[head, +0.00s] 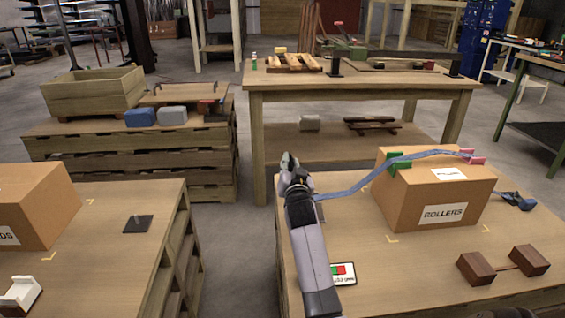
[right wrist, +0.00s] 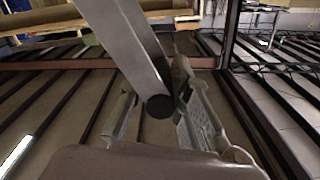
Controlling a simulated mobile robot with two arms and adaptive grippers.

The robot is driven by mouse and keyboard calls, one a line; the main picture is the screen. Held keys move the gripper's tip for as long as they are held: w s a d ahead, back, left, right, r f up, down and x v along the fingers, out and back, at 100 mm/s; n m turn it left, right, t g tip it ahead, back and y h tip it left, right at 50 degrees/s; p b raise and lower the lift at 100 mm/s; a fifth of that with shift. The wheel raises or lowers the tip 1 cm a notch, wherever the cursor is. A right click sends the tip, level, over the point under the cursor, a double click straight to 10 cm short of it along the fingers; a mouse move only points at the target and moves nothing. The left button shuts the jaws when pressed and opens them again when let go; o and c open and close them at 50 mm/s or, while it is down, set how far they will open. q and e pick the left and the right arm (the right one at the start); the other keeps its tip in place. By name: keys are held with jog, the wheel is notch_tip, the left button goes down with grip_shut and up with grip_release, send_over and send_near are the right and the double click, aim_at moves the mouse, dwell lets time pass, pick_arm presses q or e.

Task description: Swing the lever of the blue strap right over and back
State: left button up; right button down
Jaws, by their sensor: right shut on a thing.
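The blue strap (head: 345,192) runs from the right gripper up over the top of a cardboard carton marked ROLLERS (head: 405,205). It passes a green corner piece (head: 400,163) and a pink one (head: 474,160). A dark blue piece (head: 516,201) lies on the table at the carton's right; I cannot tell whether it is the lever. My left gripper is not in view.
The carton stands on a wooden table (head: 405,275). Another table (head: 110,250) with a carton (head: 40,200) is at the left, across a floor gap (head: 235,250).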

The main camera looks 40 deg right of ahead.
pick_arm(q)
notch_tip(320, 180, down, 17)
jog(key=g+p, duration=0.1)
jog(key=p, duration=0.5)
pick_arm(e)
jog(key=s+d+m, duration=0.7)
jog(key=d+m, duration=0.1)
jog(key=d, duration=0.3)
pick_arm(q)
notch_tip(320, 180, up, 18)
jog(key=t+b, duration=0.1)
jog(key=b, duration=0.4)
jog(key=shift+b, duration=0.35)
pick_arm(e)
jog(key=s+d+f+m, duration=0.4)
jog(key=d+f+m, duration=0.3)
jog(key=m, duration=0.2)
jog(key=shift+s+d+f, duration=0.2)
jog(key=shift+d+f, duration=0.05)
jog(key=shift+d, duration=0.1)
